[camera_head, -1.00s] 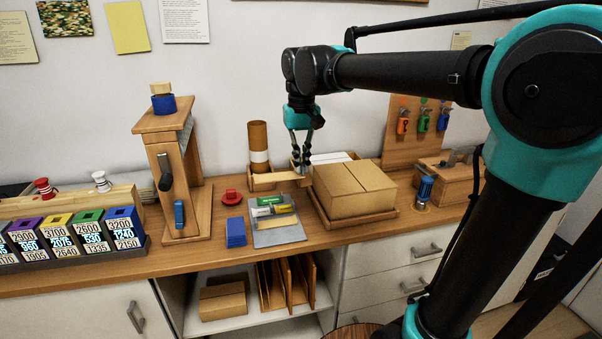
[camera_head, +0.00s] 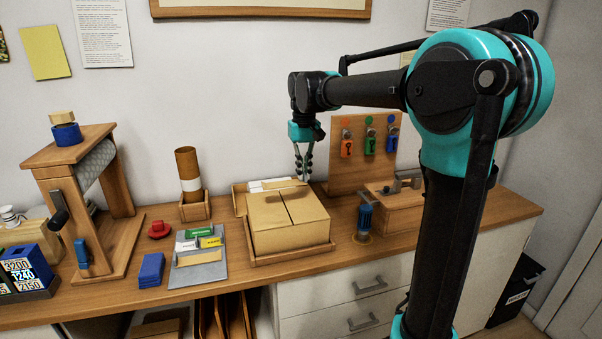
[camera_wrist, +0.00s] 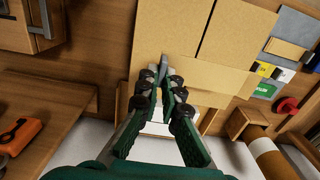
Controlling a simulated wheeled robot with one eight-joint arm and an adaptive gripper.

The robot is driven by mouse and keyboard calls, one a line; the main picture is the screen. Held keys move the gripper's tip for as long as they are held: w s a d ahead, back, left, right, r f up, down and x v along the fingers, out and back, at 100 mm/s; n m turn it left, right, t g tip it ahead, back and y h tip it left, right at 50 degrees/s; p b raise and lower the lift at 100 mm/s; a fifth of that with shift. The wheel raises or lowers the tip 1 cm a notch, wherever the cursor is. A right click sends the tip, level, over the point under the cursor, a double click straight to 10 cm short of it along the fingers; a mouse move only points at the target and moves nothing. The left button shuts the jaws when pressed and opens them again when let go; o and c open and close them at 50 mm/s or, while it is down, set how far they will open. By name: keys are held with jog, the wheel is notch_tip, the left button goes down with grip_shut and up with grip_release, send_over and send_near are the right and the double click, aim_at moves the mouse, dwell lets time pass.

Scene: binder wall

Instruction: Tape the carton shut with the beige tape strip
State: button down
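The closed-flap carton (camera_head: 287,222) sits in a shallow wooden tray (camera_head: 292,257) on the counter. A dark seam runs along its top, which also shows in the wrist view (camera_wrist: 170,30). My gripper (camera_head: 302,178) points down over the carton's back edge. Its fingertips (camera_wrist: 165,66) are closed together on a beige tape strip (camera_wrist: 215,78). The strip sticks out sideways across the end of the seam. I cannot tell whether it touches the carton. Another flat beige piece (camera_head: 198,257) lies on the grey pad.
Left of the tray are the grey pad with small coloured blocks (camera_head: 200,236), a brown tube in a wooden holder (camera_head: 188,172) and a wooden stand (camera_head: 85,200). Right are a blue-handled tool (camera_head: 365,220), a wooden box (camera_head: 400,208) and a key board (camera_head: 350,170).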

aim_at(304, 200)
dwell(0.3)
jog(key=shift+f, duration=3.35)
jog(key=c, duration=1.6)
grip_release()
jog(key=shift+c, duration=0.2)
jog(key=shift+r, duration=0.1)
notch_tip(304, 200, up, 12)
jog(key=shift+f, duration=0.1)
